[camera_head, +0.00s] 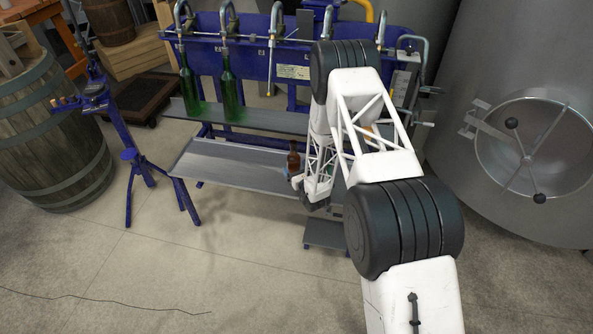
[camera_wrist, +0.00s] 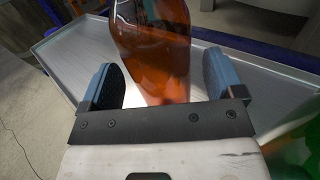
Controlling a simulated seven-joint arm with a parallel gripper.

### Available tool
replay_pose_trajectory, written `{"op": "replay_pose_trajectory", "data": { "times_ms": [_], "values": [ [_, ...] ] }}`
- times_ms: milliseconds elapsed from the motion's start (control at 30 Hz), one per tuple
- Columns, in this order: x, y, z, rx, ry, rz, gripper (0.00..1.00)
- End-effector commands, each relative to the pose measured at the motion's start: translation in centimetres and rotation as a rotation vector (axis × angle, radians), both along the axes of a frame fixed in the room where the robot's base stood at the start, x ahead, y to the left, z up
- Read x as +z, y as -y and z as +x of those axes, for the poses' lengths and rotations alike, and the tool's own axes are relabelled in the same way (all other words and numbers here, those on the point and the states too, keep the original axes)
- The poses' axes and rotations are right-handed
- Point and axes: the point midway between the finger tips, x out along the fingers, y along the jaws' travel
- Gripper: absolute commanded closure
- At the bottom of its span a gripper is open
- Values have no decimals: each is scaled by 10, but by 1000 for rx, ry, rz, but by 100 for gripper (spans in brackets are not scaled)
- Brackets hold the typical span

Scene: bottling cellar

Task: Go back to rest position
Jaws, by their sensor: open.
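My gripper (camera_wrist: 165,88) is open in the wrist view, with its two blue-grey fingers apart. An amber bottle (camera_wrist: 152,45) stands upright between or just beyond the fingers, with a slight gap visible to the fingers. In the head view the amber bottle (camera_head: 293,158) stands on the lower grey shelf (camera_head: 235,165), at its right part. My white and black arm reaches from the lower right toward it and hides most of the gripper there.
A blue filling machine (camera_head: 255,45) with several spouts stands behind. Two green bottles (camera_head: 231,92) stand on its upper shelf. A blue stand (camera_head: 130,155) and a barrel (camera_head: 48,135) are at left. A steel tank (camera_head: 545,80) is at right.

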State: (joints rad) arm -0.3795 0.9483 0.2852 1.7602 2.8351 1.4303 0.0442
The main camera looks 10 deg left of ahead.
Motion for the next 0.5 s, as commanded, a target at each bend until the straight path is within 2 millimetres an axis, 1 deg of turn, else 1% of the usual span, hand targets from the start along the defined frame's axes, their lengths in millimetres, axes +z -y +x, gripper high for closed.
{"op": "replay_pose_trajectory", "data": {
  "times_ms": [500],
  "values": [
    [0,-9,11,0,-1,-1,13]
  ]
}}
